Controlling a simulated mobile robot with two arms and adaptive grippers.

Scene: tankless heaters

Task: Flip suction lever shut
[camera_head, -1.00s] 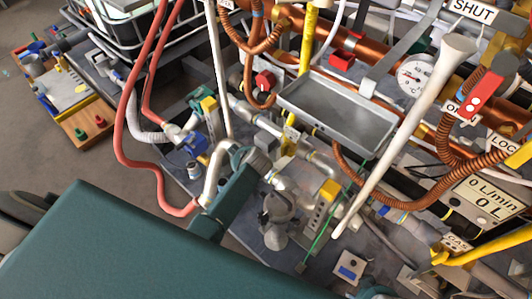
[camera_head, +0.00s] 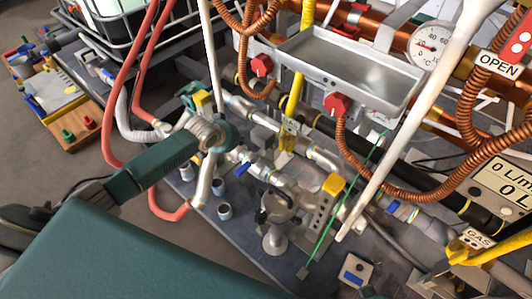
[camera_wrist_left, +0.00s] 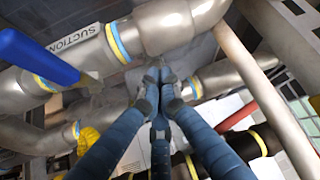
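A blue suction lever (camera_wrist_left: 40,57) shows in the left wrist view at the left, slanting across a silver pipe with a metal stem at its right end. The label SUCTION (camera_wrist_left: 72,40) is on the pipe just above it. My left gripper's blue fingers (camera_wrist_left: 158,78) are drawn together at their tips, right of the lever and apart from it in the picture, with nothing seen between them. In the head view the left gripper (camera_head: 212,135) is over the pipes, its fingers hidden. A small blue lever (camera_head: 243,168) shows right of it; I cannot tell if it is the same.
A metal tray (camera_head: 350,65) and red knobs (camera_head: 338,104) sit beyond the pipes. Red hoses (camera_head: 128,80) curve near my left arm. A white rod (camera_head: 415,125) slants across the right. A yellow-topped valve (camera_head: 333,185) stands front of centre.

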